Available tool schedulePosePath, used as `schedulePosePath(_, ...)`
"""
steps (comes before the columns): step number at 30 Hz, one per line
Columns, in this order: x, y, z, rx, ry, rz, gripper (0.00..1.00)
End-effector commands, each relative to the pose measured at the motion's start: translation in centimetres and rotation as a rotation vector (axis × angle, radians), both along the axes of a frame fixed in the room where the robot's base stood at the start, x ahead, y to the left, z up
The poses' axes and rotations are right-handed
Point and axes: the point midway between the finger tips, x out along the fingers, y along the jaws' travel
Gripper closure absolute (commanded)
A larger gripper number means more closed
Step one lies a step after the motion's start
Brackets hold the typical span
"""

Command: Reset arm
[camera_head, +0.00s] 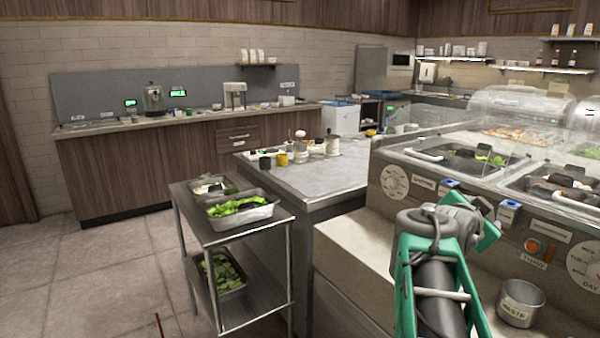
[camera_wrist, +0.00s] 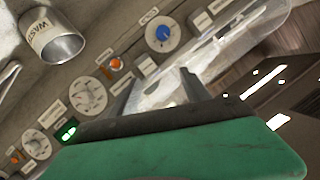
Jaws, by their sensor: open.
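My arm, with its green and grey links, rises at the lower right of the head view in front of the sauce counter (camera_head: 376,185). My gripper (camera_wrist: 158,82) shows in the wrist view with its two dark fingers spread apart and nothing between them. The fingers lie in front of the counter's panel of knobs and labels. In the head view the fingers are hidden or too small to make out.
A metal cup labelled WASTE (camera_head: 520,303) stands right of my arm; it also shows in the wrist view (camera_wrist: 57,47). A steel cart (camera_head: 253,233) with trays of greens stands left. Floor (camera_head: 90,280) at far left is clear.

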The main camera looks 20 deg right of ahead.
Motion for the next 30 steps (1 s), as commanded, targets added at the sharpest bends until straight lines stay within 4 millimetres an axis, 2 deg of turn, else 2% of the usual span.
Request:
schedulePosePath(1,1.1,1.1,0.5,0.018,0.023,0.040,0.45)
schedulePosePath(5,4.2,5.1,-0.6,0.084,0.116,0.173,0.45)
schedulePosePath(8,6.6,9.3,-1.6,0.141,0.211,0.304,0.45)
schedulePosePath(11,8.7,15.3,-2.6,0.202,0.343,0.482,0.45)
schedulePosePath(13,9.6,20.9,-3.3,0.244,0.467,0.646,0.45)
schedulePosePath(16,8.8,29.7,-4.5,0.291,0.677,0.915,0.45)
schedulePosePath(18,6.9,35.2,-5.3,0.307,0.824,1.095,0.45)
schedulePosePath(21,3.6,40.7,-6.2,0.310,0.995,1.303,0.45)
schedulePosePath(25,0.8,43.9,-7.1,0.306,1.117,1.443,0.45)
schedulePosePath(30,0.3,44.3,-7.4,0.304,1.135,1.464,0.45)
